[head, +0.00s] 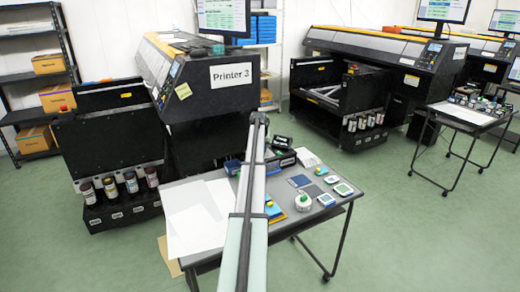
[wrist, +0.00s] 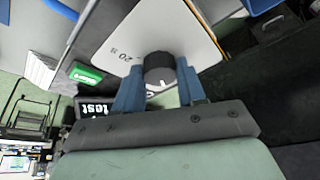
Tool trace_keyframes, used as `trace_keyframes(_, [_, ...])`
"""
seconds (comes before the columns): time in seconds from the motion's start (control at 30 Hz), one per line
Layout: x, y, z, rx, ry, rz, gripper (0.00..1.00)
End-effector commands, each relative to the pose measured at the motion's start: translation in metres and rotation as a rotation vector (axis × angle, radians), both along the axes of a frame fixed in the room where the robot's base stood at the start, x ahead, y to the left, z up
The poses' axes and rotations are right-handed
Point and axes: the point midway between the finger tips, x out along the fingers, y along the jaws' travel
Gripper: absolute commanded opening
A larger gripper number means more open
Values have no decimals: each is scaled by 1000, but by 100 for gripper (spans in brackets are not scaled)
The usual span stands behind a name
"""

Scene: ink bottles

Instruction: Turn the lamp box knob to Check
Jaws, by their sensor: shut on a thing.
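In the wrist view a round black knob (wrist: 159,70) stands on a pale panel (wrist: 118,30) of the lamp box. The panel is printed "20 s" beside the knob. A small white mark shows on the knob's lower side; lettering below it is partly hidden. My gripper (wrist: 160,76) has its two blue fingers on either side of the knob and is shut on it. I cannot read a "Check" label, so the knob's setting is unclear. In the head view my arm covers the gripper and the knob.
A black box reading "test" (wrist: 95,109) and a green item (wrist: 86,73) are near the panel. In the head view the table (head: 200,260) holds white sheets (head: 195,215), a round white container (head: 303,202) and small devices (head: 343,189). Printer 3 (head: 190,85) stands behind.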

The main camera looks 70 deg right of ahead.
Motion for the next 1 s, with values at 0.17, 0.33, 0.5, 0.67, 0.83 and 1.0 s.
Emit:
trace_keyframes(0.17, [0, 0, 0, 0, 0, 1, 41])
trace_keyframes(0.33, [0, 0, 0, 0, 1, 0, 57])
trace_keyframes(0.5, [0, 0, 0, 0, 1, -1, 65])
trace_keyframes(0.67, [0, 0, 0, 0, 1, -1, 65])
trace_keyframes(0.83, [-1, 5, 10, 0, 1, -1, 65])
trace_keyframes(1.0, [-3, 15, 36, -2, 0, -1, 65])
